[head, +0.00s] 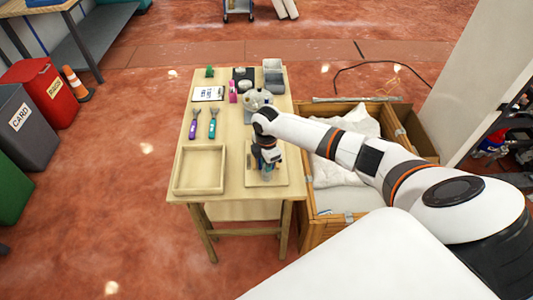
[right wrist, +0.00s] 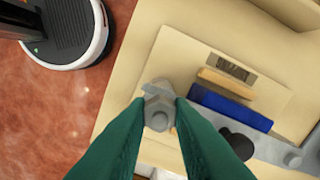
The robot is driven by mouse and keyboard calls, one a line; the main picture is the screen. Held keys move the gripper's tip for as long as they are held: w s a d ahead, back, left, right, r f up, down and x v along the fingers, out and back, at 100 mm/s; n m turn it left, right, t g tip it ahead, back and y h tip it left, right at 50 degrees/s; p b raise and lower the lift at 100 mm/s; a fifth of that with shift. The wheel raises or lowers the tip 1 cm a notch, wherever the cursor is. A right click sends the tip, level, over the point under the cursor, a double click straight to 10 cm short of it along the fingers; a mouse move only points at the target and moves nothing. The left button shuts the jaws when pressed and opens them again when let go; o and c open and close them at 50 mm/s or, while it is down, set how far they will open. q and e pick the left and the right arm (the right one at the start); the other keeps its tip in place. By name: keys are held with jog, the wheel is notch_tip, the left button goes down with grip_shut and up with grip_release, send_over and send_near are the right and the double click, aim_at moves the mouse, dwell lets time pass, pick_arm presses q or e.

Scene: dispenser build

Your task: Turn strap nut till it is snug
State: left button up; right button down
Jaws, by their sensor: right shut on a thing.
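My right gripper (head: 267,174) is over a light board at the near right of the table in the head view. In the right wrist view its two dark green fingers (right wrist: 160,113) are shut on a grey nut (right wrist: 158,116), one finger on each side. The nut sits over the pale board (right wrist: 205,52). A blue block (right wrist: 230,107) and a grey strap-like part (right wrist: 282,150) lie to the right of the nut. The fingers hide part of the board. How tight the nut is cannot be told. My left gripper is not in view.
An empty wooden tray (head: 178,187) is left of the board. Two handled tools (head: 213,122) lie behind it, with a clipboard (head: 208,94) and grey bins (head: 273,77) farther back. A wooden crate (head: 308,236) with white wrapping stands close on the right.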

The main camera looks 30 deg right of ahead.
jog(key=m+p, duration=0.1)
jog(key=m, duration=0.1)
jog(key=m+p, duration=0.2)
jog(key=m, duration=0.1)
jog(key=shift+r+m+p, duration=0.2)
jog(key=shift+m+p, duration=0.1)
jog(key=m+p, duration=0.1)
jog(key=m, duration=0.2)
jog(key=shift+p, duration=0.4)
jog(key=shift+w+f+m+p, duration=0.1)
jog(key=shift+m+p, duration=0.4)
jog(key=shift+m, duration=0.7)
jog(key=shift+d, duration=0.1)
jog(key=c, duration=1.3)
grip_release()
notch_tip(320, 180, up, 12)
jog(key=shift+f+b, duration=0.1)
jog(key=shift+b, duration=0.6)
